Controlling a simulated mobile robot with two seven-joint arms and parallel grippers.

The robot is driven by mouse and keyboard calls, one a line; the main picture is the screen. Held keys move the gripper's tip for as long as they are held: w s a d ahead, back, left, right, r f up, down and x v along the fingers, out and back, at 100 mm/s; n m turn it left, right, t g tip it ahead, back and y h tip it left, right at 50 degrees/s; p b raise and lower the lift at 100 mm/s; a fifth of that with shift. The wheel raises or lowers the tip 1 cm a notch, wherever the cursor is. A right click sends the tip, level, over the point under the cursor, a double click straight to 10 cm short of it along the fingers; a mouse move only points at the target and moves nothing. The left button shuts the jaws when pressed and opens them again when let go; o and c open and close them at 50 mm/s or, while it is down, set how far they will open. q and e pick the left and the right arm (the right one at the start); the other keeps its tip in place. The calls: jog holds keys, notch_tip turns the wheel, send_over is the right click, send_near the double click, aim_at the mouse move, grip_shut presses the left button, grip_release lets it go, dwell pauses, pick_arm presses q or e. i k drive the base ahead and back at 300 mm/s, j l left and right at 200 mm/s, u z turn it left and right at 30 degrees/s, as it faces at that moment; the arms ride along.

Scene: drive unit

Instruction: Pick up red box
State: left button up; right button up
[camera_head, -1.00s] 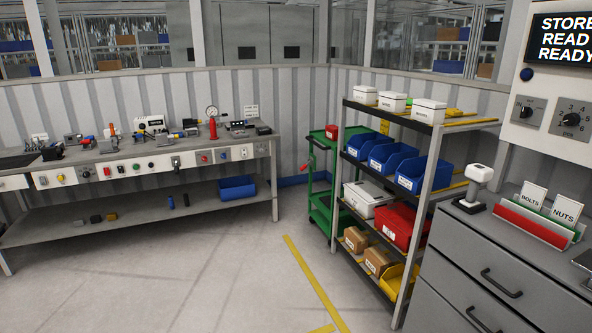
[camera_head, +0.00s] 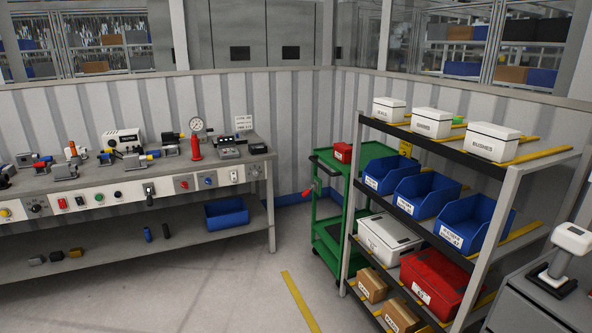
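A large red box (camera_head: 437,284) with a white label on its front sits on a lower shelf of the grey rack, right of a white lidded case. A small red box (camera_head: 342,152) stands on the top of the green cart, left of the rack. I cannot tell from the picture which of the two the task names. Neither of my grippers shows in the head view.
The rack (camera_head: 472,161) also holds white boxes, blue bins (camera_head: 468,224) and cardboard boxes (camera_head: 401,316). The green cart (camera_head: 328,240) stands between rack and workbench (camera_head: 120,182). A grey cabinet (camera_head: 541,306) is at the right. The floor (camera_head: 215,300) in front is clear.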

aim_at(342, 152)
jog(key=i, duration=1.4)
jog(key=i+z, duration=0.2)
jog(key=i, duration=0.2)
jog(key=i+j+z, duration=0.15)
jog(key=i, duration=0.3)
jog(key=i+j+z, duration=0.2)
jog(key=i, duration=0.2)
jog(key=i+j+z, duration=0.2)
jog(key=i+z, duration=0.25)
jog(key=i+j+z, duration=0.25)
jog(key=z, duration=0.2)
jog(key=j, duration=0.1)
